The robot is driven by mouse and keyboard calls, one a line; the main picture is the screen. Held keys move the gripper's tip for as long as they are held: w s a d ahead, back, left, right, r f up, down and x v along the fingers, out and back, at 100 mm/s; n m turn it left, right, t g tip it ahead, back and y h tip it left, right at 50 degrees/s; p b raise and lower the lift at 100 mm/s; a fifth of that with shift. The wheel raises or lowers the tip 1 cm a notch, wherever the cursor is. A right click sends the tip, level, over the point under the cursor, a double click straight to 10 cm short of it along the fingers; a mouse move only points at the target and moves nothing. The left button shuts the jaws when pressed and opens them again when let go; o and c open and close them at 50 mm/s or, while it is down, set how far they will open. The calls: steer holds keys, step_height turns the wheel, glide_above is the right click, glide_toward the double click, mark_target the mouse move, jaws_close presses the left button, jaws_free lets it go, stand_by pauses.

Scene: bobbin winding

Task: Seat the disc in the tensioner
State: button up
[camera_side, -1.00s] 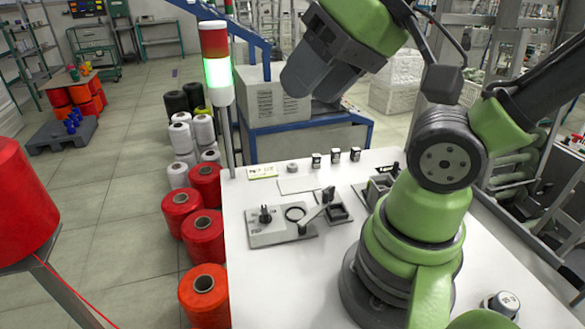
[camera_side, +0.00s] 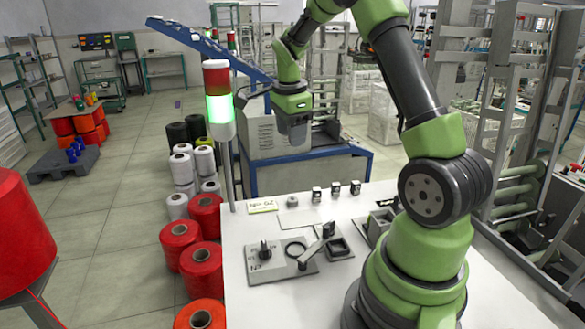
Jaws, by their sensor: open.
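A small grey round piece, which looks like the disc (camera_side: 292,201), lies near the back edge of the white table, beside a printed card. A grey plate (camera_side: 275,268), which looks like the tensioner, carries a dark upright post, a black ring and a lever arm (camera_side: 318,243). My gripper (camera_side: 293,150) hangs pointing down behind and above the disc in the picture, clear of the table. It is open, with nothing seen in it; its fingers are small and hard to make out.
A dark square holder (camera_side: 339,247) stands right of the plate. Several small black-and-white blocks (camera_side: 336,188) line the back edge. A signal tower (camera_side: 219,100) with a lit green lamp rises at the table's left corner. Red thread cones (camera_side: 205,215) stand on the floor at left.

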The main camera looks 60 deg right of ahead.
mark_target(292, 199)
steer(key=d+f+m, duration=0.1)
steer(key=f+m, duration=0.2)
steer(key=m, duration=0.1)
steer(key=d+f+m+y, duration=0.1)
steer(key=f+m, duration=0.3)
steer(key=w+d+f+m, duration=0.1)
steer(key=d+f+m, duration=0.1)
steer(key=f+m, duration=0.1)
steer(key=shift+w+f+m+g, duration=0.1)
steer(key=shift+f+m+g, duration=0.2)
steer(key=shift+m, duration=0.3)
steer(key=shift+w+a+f+m+y, duration=0.15)
steer(key=shift+f+m+y, duration=0.2)
steer(key=shift+m, duration=0.25)
steer(key=shift+f, duration=3.75)
steer(key=shift+r, duration=0.1)
steer(key=c, duration=0.6)
steer(key=shift+r, duration=2.5)
